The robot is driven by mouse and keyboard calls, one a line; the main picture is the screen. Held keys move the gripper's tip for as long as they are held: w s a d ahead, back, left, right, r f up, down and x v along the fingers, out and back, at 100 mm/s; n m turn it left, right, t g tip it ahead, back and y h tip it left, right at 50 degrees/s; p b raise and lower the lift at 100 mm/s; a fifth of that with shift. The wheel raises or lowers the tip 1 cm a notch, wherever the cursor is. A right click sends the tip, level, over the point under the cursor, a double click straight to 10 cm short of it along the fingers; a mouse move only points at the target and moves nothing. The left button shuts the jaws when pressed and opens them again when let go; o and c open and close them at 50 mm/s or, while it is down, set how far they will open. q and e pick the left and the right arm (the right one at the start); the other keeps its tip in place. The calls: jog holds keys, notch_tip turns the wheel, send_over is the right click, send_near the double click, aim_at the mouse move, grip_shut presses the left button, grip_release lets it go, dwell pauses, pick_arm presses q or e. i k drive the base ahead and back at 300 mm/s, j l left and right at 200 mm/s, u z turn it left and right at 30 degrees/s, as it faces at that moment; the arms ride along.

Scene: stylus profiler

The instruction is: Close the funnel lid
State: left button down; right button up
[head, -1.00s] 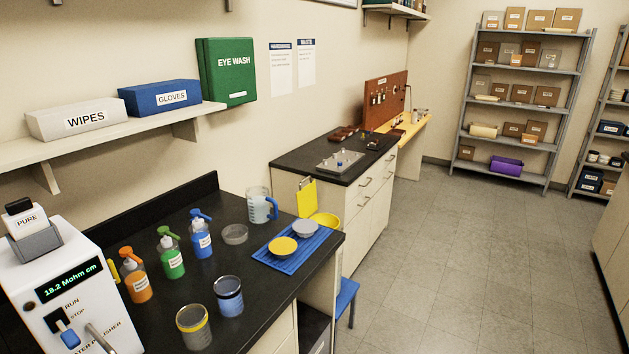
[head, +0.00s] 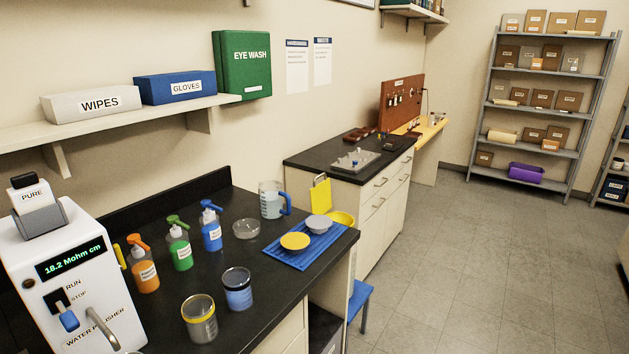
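I cannot pick out a funnel or a funnel lid with certainty. A shallow yellow round piece (head: 295,241) and a grey-white round piece (head: 319,224) rest on a blue ribbed mat (head: 325,246) at the right end of the black bench. A larger yellow bowl-like piece (head: 343,218) shows partly behind the mat, with its lower part hidden. I cannot tell whether any of these belongs to a funnel. Neither of my grippers is in the head view.
A white water polisher (head: 82,291) stands at the left of the black bench. Orange (head: 147,277), green (head: 180,254) and blue (head: 211,234) bottles, two jars and a pitcher (head: 271,201) stand there too. A blue stool (head: 360,297) is beside the bench; open floor (head: 470,270) lies right.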

aim_at(320, 198)
jog(key=i+l+u, duration=0.2)
jog(key=i+l, duration=0.4)
jog(key=i+l+u, duration=0.2)
jog(key=i+l, duration=0.35)
jog(key=l, duration=0.15)
